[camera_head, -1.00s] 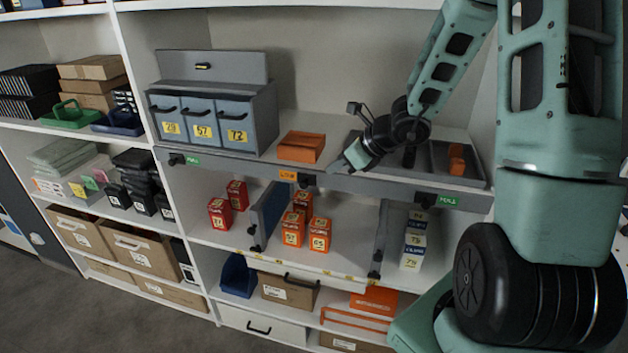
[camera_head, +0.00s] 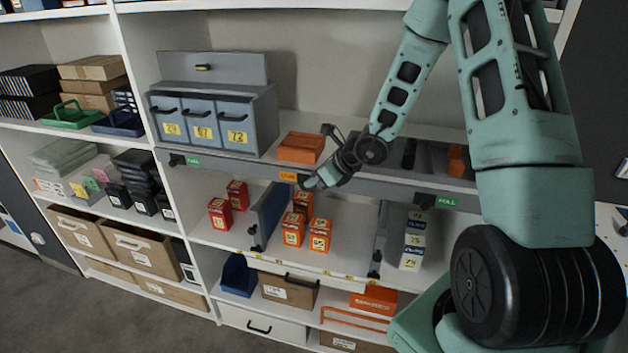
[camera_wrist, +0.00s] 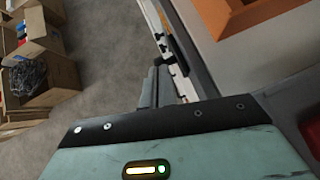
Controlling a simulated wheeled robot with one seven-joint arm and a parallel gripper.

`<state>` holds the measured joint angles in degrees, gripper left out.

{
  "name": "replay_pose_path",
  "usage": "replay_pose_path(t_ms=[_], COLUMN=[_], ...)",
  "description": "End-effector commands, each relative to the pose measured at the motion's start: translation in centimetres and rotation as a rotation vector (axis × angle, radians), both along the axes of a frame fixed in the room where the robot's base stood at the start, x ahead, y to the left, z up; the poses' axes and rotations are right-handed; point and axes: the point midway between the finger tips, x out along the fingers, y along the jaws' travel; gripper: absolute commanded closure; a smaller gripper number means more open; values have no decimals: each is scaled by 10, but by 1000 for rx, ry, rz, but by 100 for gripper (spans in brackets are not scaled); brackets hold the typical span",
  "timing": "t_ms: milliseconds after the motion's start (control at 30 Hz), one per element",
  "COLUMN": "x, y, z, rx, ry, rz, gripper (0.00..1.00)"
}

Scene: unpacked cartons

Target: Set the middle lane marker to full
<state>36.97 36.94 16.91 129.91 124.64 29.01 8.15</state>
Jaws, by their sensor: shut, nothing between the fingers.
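The middle lane marker (camera_head: 288,177) shows an orange label on the front rail of the shelf; its word is too small to read surely. Its black knob, just right of the label, is mostly hidden by my gripper. My gripper (camera_head: 312,184) is shut and empty, its tip at the rail right beside the marker; I cannot tell whether it touches. In the wrist view the shut fingers (camera_wrist: 160,86) point along the rail toward a black fitting (camera_wrist: 170,48). The left lane marker (camera_head: 193,161) and the right lane marker (camera_head: 446,202) show green labels, the right one reading FULL.
An orange box (camera_head: 301,148) stands on the shelf behind the rail. A grey drawer unit (camera_head: 262,110) is to its left. Below are lanes with red boxes (camera_head: 219,214), orange boxes (camera_head: 320,236) and white-blue boxes (camera_head: 412,241), parted by grey dividers (camera_head: 272,205).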

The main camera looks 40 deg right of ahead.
Motion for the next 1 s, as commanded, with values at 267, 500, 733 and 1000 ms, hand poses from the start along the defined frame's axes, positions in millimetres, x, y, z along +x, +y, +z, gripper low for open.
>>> replay_pose_path(t_ms=[267, 500, 733, 1000], x=[33, 49, 49, 51], y=[27, 38, 39, 34], z=[-5, -1, 1, 16], rx=[-2, 0, 1, 1], ry=[-4, -1, -3, -3], rz=[6, 0, 1, 3], gripper=[100, 100, 100, 100])
